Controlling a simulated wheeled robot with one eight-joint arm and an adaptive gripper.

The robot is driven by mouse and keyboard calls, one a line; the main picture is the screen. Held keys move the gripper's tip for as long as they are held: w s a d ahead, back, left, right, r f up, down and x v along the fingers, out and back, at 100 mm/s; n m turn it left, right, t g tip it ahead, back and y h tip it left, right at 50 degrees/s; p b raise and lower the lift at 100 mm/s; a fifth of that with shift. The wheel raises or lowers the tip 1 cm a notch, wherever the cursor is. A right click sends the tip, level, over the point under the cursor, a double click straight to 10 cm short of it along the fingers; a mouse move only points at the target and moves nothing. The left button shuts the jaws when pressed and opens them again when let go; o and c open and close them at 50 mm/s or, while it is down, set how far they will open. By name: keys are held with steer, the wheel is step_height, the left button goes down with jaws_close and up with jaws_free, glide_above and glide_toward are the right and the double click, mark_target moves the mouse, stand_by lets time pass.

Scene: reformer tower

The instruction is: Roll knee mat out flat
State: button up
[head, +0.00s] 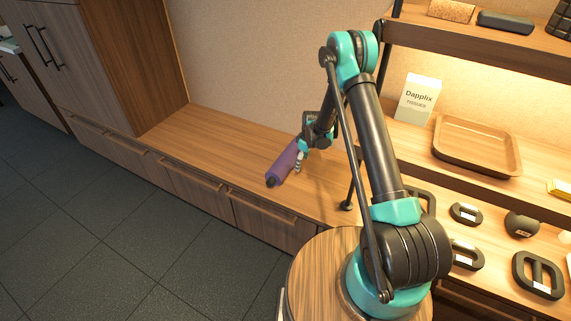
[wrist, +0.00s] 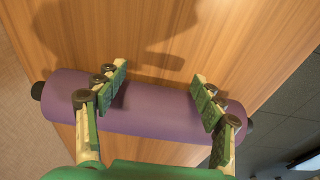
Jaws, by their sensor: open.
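The knee mat (head: 282,168) is a purple roll with dark ends, still rolled up on the low wooden bench. It also lies across the wrist view (wrist: 152,112), with a dark knob at each end. My gripper (head: 299,160) is at the roll in the head view. In the wrist view my gripper (wrist: 159,76) is open, with its green-padded fingers spread apart along the roll and crossing over it. Both ends of the roll stick out past the fingers. Whether the fingers touch the roll I cannot tell.
The wooden bench top (head: 215,140) is clear to the left of the roll, up to a tall cabinet (head: 130,60). Its front edge drops to the dark tiled floor (head: 130,225). A shelf at right holds a tray (head: 476,172), a white box (head: 418,98) and several dark weights.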

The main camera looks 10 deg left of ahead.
steer(key=shift+f, duration=0.15)
steer(key=shift+a, duration=0.15)
steer(key=shift+w+a, duration=0.3)
steer(key=shift+a, duration=0.35)
steer(key=shift+w+a, duration=0.25)
steer(key=shift+a, duration=0.45)
steer(key=shift+w+a, duration=0.3)
steer(key=shift+a, duration=0.35)
steer(key=shift+w+a, duration=0.5)
steer(key=shift+a, duration=0.75)
steer(key=shift+w+a, duration=0.5)
steer(key=shift+a, duration=0.7)
steer(key=shift+w+a, duration=0.5)
steer(key=shift+a, duration=0.75)
steer(key=shift+w+a, duration=0.5)
steer(key=shift+a, duration=0.7)
steer(key=shift+w+a, duration=0.5)
steer(key=shift+a, duration=0.75)
steer(key=shift+w+a, duration=0.5)
steer(key=shift+a, duration=0.7)
steer(key=shift+a, duration=0.1)
steer(key=shift+w+a, duration=0.5)
steer(key=shift+a, duration=0.7)
steer(key=shift+w+a, duration=0.55)
steer(key=shift+a, duration=0.65)
steer(key=shift+w+a, duration=0.5)
steer(key=shift+a, duration=0.7)
